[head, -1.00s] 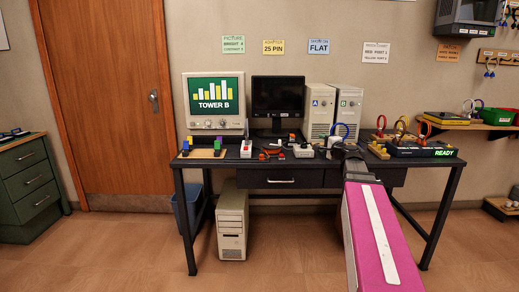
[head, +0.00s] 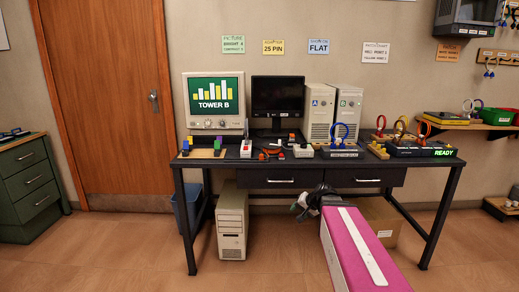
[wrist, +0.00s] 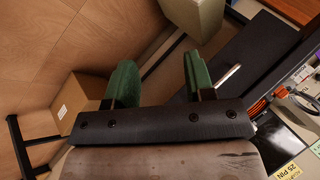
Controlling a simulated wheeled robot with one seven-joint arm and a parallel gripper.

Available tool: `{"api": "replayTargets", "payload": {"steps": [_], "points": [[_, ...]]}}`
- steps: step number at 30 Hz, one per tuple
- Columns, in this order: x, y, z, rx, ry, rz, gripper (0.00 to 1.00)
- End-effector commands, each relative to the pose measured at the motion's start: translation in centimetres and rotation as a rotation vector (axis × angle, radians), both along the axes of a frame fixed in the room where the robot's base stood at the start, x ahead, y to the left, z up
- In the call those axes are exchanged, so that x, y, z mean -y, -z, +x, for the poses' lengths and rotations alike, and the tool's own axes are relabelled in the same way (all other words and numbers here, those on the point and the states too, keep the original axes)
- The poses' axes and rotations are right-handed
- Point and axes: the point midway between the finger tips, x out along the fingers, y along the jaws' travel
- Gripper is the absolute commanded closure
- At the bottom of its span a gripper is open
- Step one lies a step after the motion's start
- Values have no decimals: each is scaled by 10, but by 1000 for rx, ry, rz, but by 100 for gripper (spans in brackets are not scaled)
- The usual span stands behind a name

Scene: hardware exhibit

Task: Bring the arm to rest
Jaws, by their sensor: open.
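My gripper (head: 306,204) is in front of the desk in the head view, below the desktop's front edge and near the drawers. In the wrist view my gripper (wrist: 157,78) shows two green fingers spread well apart, with nothing between them. My magenta arm link reaches up to it from the bottom right of the head view.
The black desk (head: 268,165) carries two monitors, two computer towers and several small parts. Under it are a beige tower (head: 232,225), a blue bin (head: 189,208) and a cardboard box (head: 383,222), which also shows in the wrist view (wrist: 78,99). The floor before the desk is clear.

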Motion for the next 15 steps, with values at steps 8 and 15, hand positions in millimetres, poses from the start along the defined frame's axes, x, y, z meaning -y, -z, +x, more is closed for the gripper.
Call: {"api": "replayTargets", "payload": {"steps": [8,15], "points": [[5,93,-105,-300,-262,-412,51],[18,113,-138,-405,-346,-566,51]]}}
